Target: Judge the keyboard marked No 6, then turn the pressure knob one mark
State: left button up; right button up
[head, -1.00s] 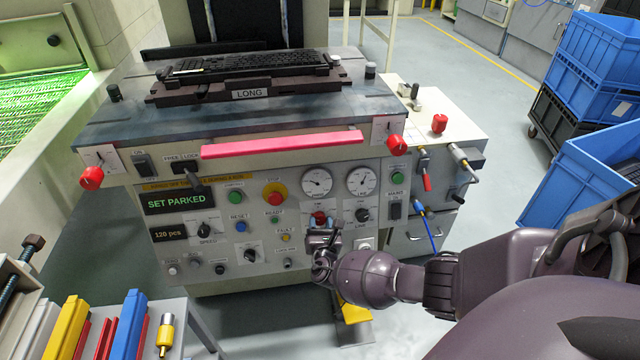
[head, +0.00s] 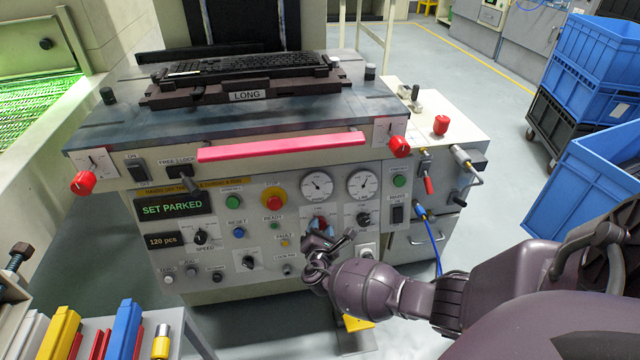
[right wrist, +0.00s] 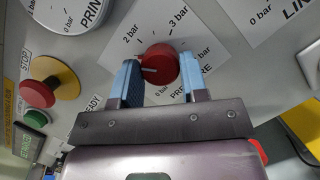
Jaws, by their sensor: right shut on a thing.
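A black keyboard (head: 245,66) lies on the dark fixture labelled LONG (head: 247,96) on top of the machine; I cannot make out a number on it. The red pressure knob (right wrist: 160,64) sits on the front panel on a white dial with bar marks. Its white pointer line points left in the right wrist view, between 0 bar and 2 bar. My right gripper (right wrist: 159,72) is shut on the knob, one blue-padded finger on each side. In the head view the gripper (head: 319,231) covers part of the knob. My left gripper is not in view.
A pink bar (head: 280,146) runs along the machine's front edge. The display reads SET PARKED (head: 172,208). Blue crates (head: 590,180) stand at the right.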

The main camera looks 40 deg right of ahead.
jog(key=o, duration=0.9)
jog(key=shift+s+a+r, duration=0.1)
jog(key=shift+s+a, duration=0.25)
jog(key=shift+a, duration=0.05)
pick_arm(q)
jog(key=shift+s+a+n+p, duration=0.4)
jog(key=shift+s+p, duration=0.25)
jog(key=shift+p, duration=0.6)
pick_arm(e)
jog(key=v, duration=1)
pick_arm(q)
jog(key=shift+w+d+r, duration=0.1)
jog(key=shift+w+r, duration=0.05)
pick_arm(e)
jog(key=shift+d, duration=0.1)
